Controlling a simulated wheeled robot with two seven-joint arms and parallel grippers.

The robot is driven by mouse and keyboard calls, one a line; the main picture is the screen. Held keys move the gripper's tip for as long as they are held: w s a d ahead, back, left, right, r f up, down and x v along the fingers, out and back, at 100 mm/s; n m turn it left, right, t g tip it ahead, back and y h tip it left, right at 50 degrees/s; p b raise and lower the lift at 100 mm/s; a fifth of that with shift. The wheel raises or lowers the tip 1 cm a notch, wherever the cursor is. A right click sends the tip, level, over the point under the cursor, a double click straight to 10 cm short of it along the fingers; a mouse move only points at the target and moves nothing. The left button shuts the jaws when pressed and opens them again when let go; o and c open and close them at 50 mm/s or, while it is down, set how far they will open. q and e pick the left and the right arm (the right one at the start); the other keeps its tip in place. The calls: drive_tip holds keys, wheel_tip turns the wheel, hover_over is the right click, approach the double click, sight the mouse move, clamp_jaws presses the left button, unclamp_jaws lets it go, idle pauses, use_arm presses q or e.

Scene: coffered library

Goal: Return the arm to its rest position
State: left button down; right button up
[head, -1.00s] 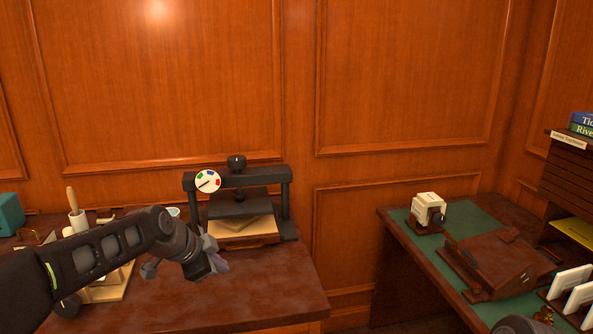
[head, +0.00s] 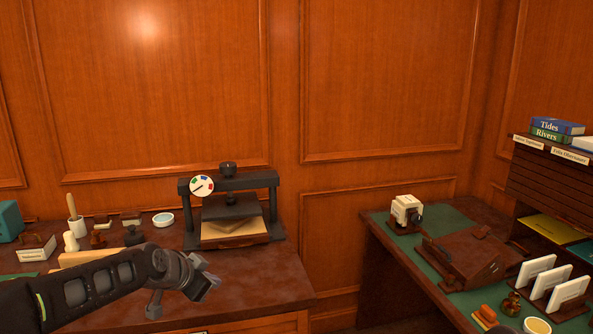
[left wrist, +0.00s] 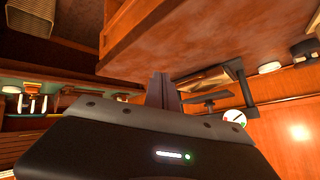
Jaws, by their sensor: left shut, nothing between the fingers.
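My left arm comes in from the left in the head view, and its gripper (head: 203,284) hangs over the front part of the left wooden desk (head: 255,287). The gripper is shut and empty. It is in front of and below the black press (head: 230,208), apart from it. In the left wrist view the shut fingers (left wrist: 162,90) show dark in the middle, with the desk's edge above them. My right gripper is in neither view.
The press has a white dial (head: 202,186) and boards in it. A white dish (head: 163,220) and several small items stand at the desk's back left. Right of a gap, a green-topped desk (head: 447,222) holds a brown box (head: 475,258), a card rack and book shelves (head: 553,172).

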use_arm(q)
drive_tip(key=s+d+f+n+g, duration=0.1)
drive_tip(key=s+d+f+n, duration=0.3)
drive_tip(key=f, duration=0.5)
drive_tip(key=s+d+f+n+g+p, duration=0.1)
drive_tip(key=s+f, duration=0.4)
drive_tip(key=f, duration=0.4)
drive_tip(key=s+d+f+n+g, duration=0.1)
drive_tip(key=s+d+f+n, duration=0.3)
drive_tip(key=f, duration=0.5)
drive_tip(key=s+d+f+g, duration=0.1)
drive_tip(key=s+f, duration=0.3)
drive_tip(key=s, duration=0.4)
drive_tip(key=s+d+f+n+g, duration=0.1)
drive_tip(key=s+f, duration=0.3)
drive_tip(key=s, duration=0.4)
drive_tip(key=s+d+f+g+h+p, duration=0.1)
drive_tip(key=s+f+g, duration=0.2)
drive_tip(key=s, duration=0.5)
drive_tip(key=shift+s+d+f, duration=0.15)
drive_tip(key=shift+s+f, duration=0.25)
drive_tip(key=shift+f, duration=0.3)
